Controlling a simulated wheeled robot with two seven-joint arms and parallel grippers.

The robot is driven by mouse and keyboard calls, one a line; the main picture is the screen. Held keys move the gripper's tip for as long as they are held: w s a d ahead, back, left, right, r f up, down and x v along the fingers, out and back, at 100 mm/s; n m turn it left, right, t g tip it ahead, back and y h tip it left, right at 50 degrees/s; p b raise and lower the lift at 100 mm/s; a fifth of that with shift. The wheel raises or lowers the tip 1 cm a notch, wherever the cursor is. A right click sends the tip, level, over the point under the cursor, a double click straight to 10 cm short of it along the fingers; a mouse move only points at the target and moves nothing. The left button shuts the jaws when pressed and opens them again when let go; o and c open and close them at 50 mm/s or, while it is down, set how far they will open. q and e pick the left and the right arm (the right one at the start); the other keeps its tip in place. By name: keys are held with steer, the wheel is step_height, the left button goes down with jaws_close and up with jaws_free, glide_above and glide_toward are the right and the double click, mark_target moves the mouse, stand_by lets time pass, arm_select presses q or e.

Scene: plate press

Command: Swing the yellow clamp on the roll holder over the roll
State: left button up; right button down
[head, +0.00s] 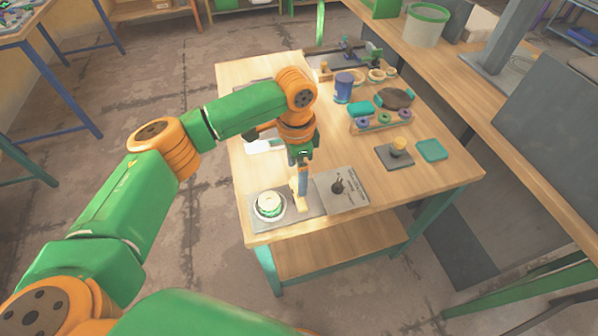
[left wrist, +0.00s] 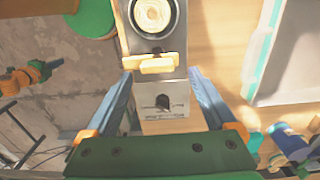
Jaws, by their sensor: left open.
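The roll (head: 269,205) is pale and round. It sits in its holder on a grey base plate at the table's near left corner, and shows at the top of the left wrist view (left wrist: 152,14). The yellow clamp (left wrist: 158,63) is a short bar beside the roll, not over it. My left gripper (head: 301,182) is open above the holder's right side. In the left wrist view its blue fingers (left wrist: 160,75) stand wide apart, with the clamp between and just past their tips. The finger hides part of the clamp in the head view.
A grey plate with a dark knob (head: 338,187) lies right of the holder. An orange and green arm end, probably mine, shows in the left wrist view.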

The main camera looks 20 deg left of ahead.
mark_target(296, 184)
arm_select(q)
steer(key=shift+s+f, duration=0.3)
steer(key=shift+f, duration=0.25)
steer(key=shift+s+f, duration=0.3)
steer(key=shift+f, duration=0.25)
steer(key=shift+w+f, duration=0.15)
steer(key=shift+f, duration=0.2)
steer(key=shift+w+f, duration=0.2)
steer(key=shift+w, duration=0.15)
steer(key=shift+s+r, duration=0.1)
steer(key=shift+s, duration=0.05)
steer(key=c, duration=1.4)
arm_select(e)
steer(key=shift+s+a+r, duration=0.1)
steer(key=shift+s+r, duration=0.2)
steer(key=shift+s, duration=0.1)
